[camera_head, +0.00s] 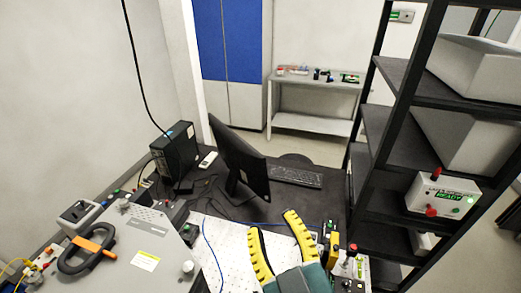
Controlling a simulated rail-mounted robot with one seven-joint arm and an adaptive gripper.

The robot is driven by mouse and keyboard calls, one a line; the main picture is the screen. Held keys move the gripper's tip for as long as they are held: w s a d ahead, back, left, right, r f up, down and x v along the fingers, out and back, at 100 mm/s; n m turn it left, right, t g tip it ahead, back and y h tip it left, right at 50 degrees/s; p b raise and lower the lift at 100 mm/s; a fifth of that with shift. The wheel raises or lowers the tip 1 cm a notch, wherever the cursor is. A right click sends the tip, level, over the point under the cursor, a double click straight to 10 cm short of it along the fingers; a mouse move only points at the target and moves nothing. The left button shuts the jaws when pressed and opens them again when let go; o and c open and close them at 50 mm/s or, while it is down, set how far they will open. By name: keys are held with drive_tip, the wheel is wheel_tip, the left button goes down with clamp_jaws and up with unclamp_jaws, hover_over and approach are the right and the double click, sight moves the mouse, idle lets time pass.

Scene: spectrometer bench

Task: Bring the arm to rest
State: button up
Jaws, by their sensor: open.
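My gripper (277,246) shows at the bottom of the head view, with two yellow and black fingers spread wide apart. Nothing is between the fingers. They are over the white perforated bench top (230,240). The rest of my arm is cut off by the lower picture edge.
A grey instrument box (145,240) with an orange and black handle stands left of my gripper. A monitor (238,160), a black computer case (175,150) and a keyboard (295,176) are behind. A black shelf rack (385,155) with a white control box (442,195) rises at right. Small devices (345,262) sit close right of the fingers.

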drive_tip(key=s+d+r+m+t+h+p, duration=0.1)
drive_tip(key=r+m+p, duration=0.1)
drive_tip(key=r+p, duration=0.3)
drive_tip(key=s+d+r+m+t+h+p, duration=0.1)
drive_tip(key=r+p, duration=0.4)
drive_tip(key=r, duration=0.8)
drive_tip(key=s+d+r+m+t+h+p, duration=0.2)
drive_tip(key=s+r+m+t+h+p, duration=0.1)
drive_tip(key=r, duration=0.7)
drive_tip(key=shift+m+p, duration=0.6)
drive_tip(key=shift+p, duration=0.5)
drive_tip(key=shift+d, duration=0.1)
